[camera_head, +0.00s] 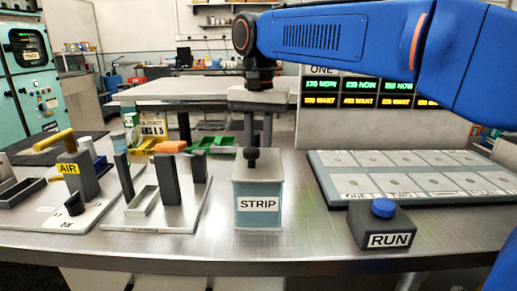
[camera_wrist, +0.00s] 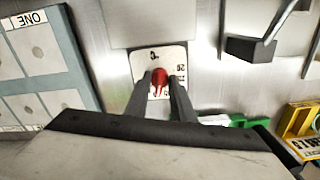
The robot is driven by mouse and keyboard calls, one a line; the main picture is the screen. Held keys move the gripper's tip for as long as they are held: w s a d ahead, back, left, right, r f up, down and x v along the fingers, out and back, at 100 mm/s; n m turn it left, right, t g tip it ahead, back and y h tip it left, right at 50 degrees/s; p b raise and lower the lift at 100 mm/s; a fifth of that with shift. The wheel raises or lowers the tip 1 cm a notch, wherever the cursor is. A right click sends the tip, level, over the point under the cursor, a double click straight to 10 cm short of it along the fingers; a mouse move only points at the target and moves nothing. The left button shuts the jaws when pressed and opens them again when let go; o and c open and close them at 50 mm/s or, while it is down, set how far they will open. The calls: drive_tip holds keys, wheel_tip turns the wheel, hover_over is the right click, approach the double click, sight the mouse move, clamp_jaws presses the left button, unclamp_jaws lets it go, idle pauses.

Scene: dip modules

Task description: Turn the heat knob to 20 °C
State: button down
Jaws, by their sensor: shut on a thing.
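The heat knob (camera_wrist: 159,78) is red and sits on a white dial plate (camera_wrist: 175,54) with dark marks and numbers around it, in the wrist view. My gripper (camera_wrist: 160,82) reaches over the plate with one dark finger on each side of the knob, shut on it. The fingers cover part of the lower dial, and I cannot read which mark the knob points to. In the head view the knob and dial are hidden behind the STRIP box (camera_head: 259,205) and my gripper.
A RUN box (camera_head: 388,240) with a blue button stands at the front right. A pale module panel (camera_head: 330,183) lies behind it. Grey blocks and the AIR block (camera_head: 82,180) with a yellow handle stand on the left. A green tray (camera_head: 212,143) lies beyond.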

drive_tip(key=shift+n, duration=0.4)
drive_tip(key=n, duration=1.2)
drive_tip(key=shift+d+n, duration=0.1)
drive_tip(key=shift+n, duration=0.3)
drive_tip(key=n, duration=0.5)
drive_tip(key=shift+n, duration=0.3)
drive_tip(key=n, duration=0.4)
drive_tip(key=shift+w+n, duration=0.1)
drive_tip(key=shift+n, duration=0.2)
drive_tip(key=c, duration=1.5)
unclamp_jaws()
